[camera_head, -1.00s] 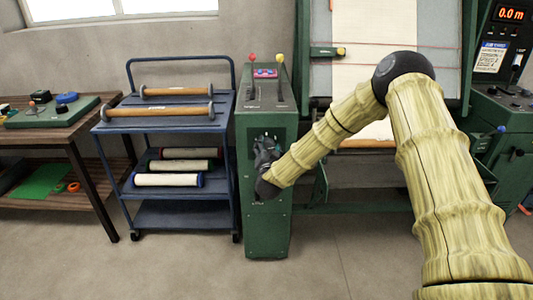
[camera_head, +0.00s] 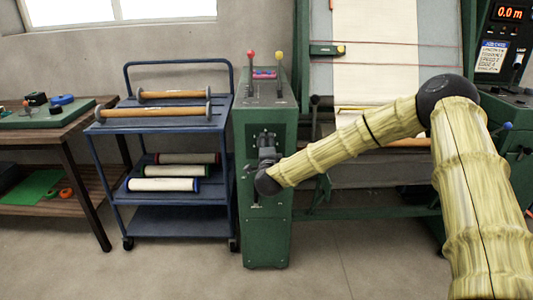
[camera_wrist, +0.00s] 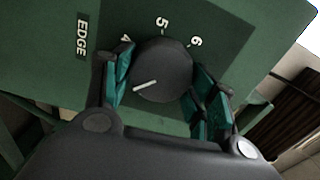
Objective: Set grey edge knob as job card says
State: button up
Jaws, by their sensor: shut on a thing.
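The dark grey edge knob (camera_wrist: 170,62) is round, with a white pointer line. It sits on a green panel marked EDGE, with 4, 5 and 6 around it. The line lies on the knob's lower left side, below the 4. My gripper (camera_wrist: 165,82) has one teal-padded finger on each side of the knob and is shut on it. In the head view my gripper (camera_head: 266,160) is at the front of the green cabinet (camera_head: 265,228) and hides the knob. The job card (camera_head: 491,56) hangs at the upper right; its small print is not surely legible.
Two levers, one red-tipped (camera_head: 251,54) and one yellow-tipped (camera_head: 279,56), stand on the cabinet top. A blue cart (camera_head: 181,214) with rollers is on the left. The green machine frame with cloth (camera_head: 375,30) stands on the right, behind my arm. Floor in front is clear.

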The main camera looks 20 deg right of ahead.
jog(key=shift+f+m+b, duration=0.15)
jog(key=shift+m+b, duration=1.75)
jog(key=shift+m, duration=0.2)
jog(key=shift+f+m+b, duration=0.15)
jog(key=shift+m+b, duration=1.8)
jog(key=shift+m, duration=0.15)
jog(key=shift+f+m+b, duration=0.15)
jog(key=shift+m+b, duration=1.75)
jog(key=shift+m, duration=0.2)
jog(key=o, duration=1)
jog(key=shift+a, duration=0.1)
jog(key=shift+r, duration=0.1)
